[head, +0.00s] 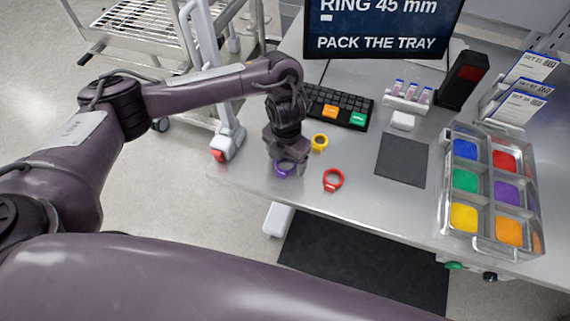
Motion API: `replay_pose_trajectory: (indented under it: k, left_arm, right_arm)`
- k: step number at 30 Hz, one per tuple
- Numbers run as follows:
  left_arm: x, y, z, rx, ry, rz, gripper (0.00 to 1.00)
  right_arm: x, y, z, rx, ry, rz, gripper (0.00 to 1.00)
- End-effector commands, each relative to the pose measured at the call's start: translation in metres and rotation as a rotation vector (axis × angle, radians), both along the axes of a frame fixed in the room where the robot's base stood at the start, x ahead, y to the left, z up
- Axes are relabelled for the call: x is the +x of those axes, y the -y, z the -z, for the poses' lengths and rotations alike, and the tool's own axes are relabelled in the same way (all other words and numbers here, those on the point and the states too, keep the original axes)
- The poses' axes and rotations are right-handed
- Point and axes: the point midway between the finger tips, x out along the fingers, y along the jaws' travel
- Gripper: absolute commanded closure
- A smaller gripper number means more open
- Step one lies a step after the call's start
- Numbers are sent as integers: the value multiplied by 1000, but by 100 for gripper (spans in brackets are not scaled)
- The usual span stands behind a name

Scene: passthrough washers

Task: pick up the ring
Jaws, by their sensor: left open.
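Three rings lie on the grey metal table (364,205). A yellow ring (320,143) is just right of my left gripper, a red ring (333,181) is nearer the front edge, and a purple ring (281,169) is partly hidden beneath the gripper. My left gripper (290,163) points down right over the purple ring, with its jaws open. I cannot tell whether the fingers touch the ring. My right gripper is not in view.
A tray (447,200) with coloured compartments stands at the right. A dark mat (402,160) lies left of it. A keyboard (345,106) and a monitor (383,28) reading "RING 45 mm, PACK THE TRAY" are behind. A white post (222,105) stands at the table's left edge.

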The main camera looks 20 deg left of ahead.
Motion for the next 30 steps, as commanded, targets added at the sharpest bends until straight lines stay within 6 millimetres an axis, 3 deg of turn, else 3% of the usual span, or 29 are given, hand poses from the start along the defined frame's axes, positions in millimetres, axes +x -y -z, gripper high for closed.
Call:
replay_pose_trajectory:
  k: [7,18,30]
  left_arm:
    - [1,0,1,-1,2,0,22]
    - [0,0,1,-1,2,0,69]
    - [1,0,-7,-1,3,0,70]
  right_arm:
    - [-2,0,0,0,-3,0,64]
    - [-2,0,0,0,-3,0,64]
    - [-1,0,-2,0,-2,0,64]
